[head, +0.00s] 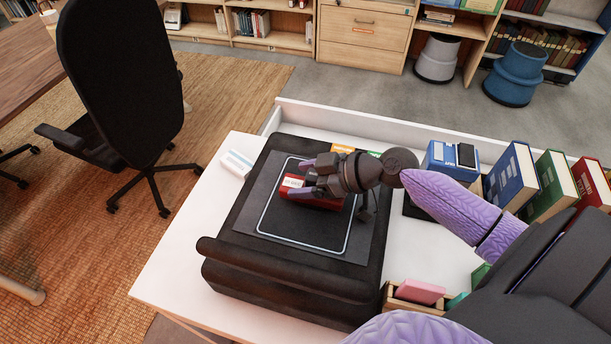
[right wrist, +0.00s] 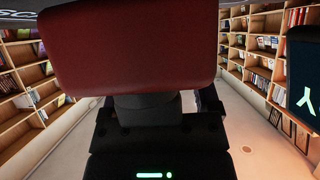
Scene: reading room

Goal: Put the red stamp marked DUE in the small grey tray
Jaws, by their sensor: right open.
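A red block with a white label (head: 310,200) lies on the dark pad (head: 300,232) of a black desk device; its lettering is too small to read in the head view. My right gripper (head: 300,179) is open, with its fingers at the red block, one seen on the far side and one across its top left. I cannot tell whether they touch it. In the right wrist view the red block (right wrist: 128,50) fills the upper middle, close in front of the gripper. I cannot make out a small grey tray. My left gripper is not in view.
A blue block (head: 438,158) with a white label and upright books (head: 513,178) stand to the right on the white table (head: 185,235). A wooden box (head: 388,301) holding a pink item stands near the front. A white item (head: 237,163) lies left of the device.

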